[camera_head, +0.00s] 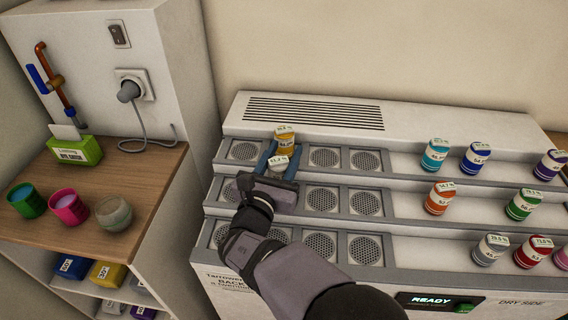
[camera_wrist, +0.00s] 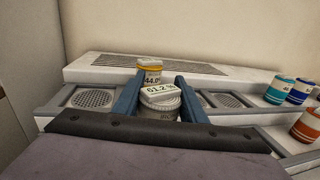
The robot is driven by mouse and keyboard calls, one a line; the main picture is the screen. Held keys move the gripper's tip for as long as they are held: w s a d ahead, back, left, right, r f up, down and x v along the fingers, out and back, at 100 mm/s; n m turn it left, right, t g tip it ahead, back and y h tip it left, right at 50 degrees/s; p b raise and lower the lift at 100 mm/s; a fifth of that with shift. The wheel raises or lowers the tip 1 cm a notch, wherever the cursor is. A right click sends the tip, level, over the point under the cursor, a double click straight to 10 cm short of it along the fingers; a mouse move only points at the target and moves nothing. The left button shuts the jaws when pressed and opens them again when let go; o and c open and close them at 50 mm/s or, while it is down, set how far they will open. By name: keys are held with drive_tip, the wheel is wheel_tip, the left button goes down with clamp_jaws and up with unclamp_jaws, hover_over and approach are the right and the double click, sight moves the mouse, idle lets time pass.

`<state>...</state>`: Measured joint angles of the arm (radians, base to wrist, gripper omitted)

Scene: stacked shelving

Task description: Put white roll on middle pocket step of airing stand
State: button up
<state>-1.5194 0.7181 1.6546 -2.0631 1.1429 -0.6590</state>
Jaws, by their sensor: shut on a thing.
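The white roll (camera_head: 278,164) is between the blue fingers of my gripper (camera_head: 279,158), which is shut on it. In the wrist view the white roll (camera_wrist: 160,103) is upright, with a 61.2 % tag on top. The airing stand (camera_head: 297,175) has three steps, with round mesh pockets on its left part. The roll is over the middle step's pocket area, just in front of the top step; I cannot tell whether it touches the stand. My gripper and arm hide part of the middle and lower pockets.
A yellow roll (camera_head: 285,138) stands on the top step close behind the white roll. Other coloured rolls, such as the orange one (camera_head: 439,199), stand on the right part of the steps. A wooden counter (camera_head: 125,190) with cups is at left. Several mesh pockets right of my gripper are empty.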

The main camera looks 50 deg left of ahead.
drive_tip(key=shift+f, duration=1.6)
drive_tip(key=shift+f, duration=0.2)
drive_tip(key=o, duration=1.1)
drive_tip(key=shift+r, duration=0.1)
drive_tip(key=shift+r, duration=0.2)
drive_tip(key=b+v, duration=0.1)
drive_tip(key=v, duration=1.1)
